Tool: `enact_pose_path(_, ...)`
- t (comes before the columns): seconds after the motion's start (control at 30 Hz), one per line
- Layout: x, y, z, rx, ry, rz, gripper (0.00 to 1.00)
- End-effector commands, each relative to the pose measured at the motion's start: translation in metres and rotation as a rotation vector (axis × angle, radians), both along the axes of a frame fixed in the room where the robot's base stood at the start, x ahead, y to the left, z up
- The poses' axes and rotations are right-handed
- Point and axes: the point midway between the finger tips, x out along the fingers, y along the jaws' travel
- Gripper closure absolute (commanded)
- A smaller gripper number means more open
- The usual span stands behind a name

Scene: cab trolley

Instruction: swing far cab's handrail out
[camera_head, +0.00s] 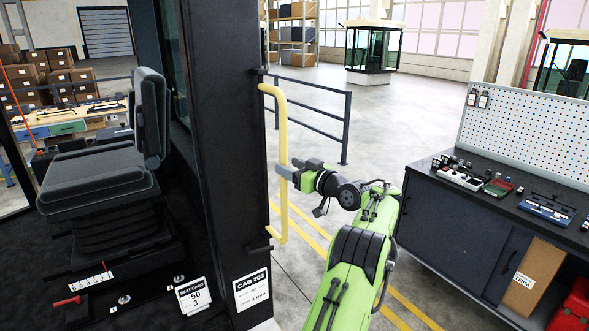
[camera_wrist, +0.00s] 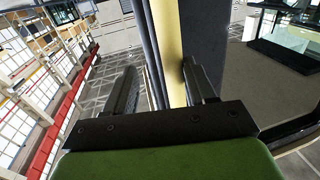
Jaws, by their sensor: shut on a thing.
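A yellow handrail (camera_head: 283,128) stands upright along the edge of a dark cab post (camera_head: 225,120). Its bent upper end meets a bracket on the post, and its lower end meets another bracket near the bottom. My gripper (camera_head: 287,172) is shut on the handrail around its middle, reaching in from the right. In the wrist view the handrail (camera_wrist: 170,55) runs between my two fingers (camera_wrist: 160,90), with the right finger against it. The dark post stands just behind the rail there. The rail's lower part is out of the wrist view.
A seat (camera_head: 100,165) is inside the cab at left. A label (camera_head: 252,289) is at the post's foot. A workbench (camera_head: 455,215) with pegboard stands close on the right. A dark railing (camera_head: 345,128) stands behind. The floor between post and bench is mostly clear.

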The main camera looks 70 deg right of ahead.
Motion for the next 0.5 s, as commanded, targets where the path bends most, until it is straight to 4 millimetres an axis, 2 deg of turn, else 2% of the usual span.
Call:
enact_pose_path(0.17,-0.028,0.007,-0.005,0.000,0.005,-0.018,0.52)
enact_pose_path(0.5,-0.111,0.050,-0.005,-0.001,-0.002,-0.011,0.52)
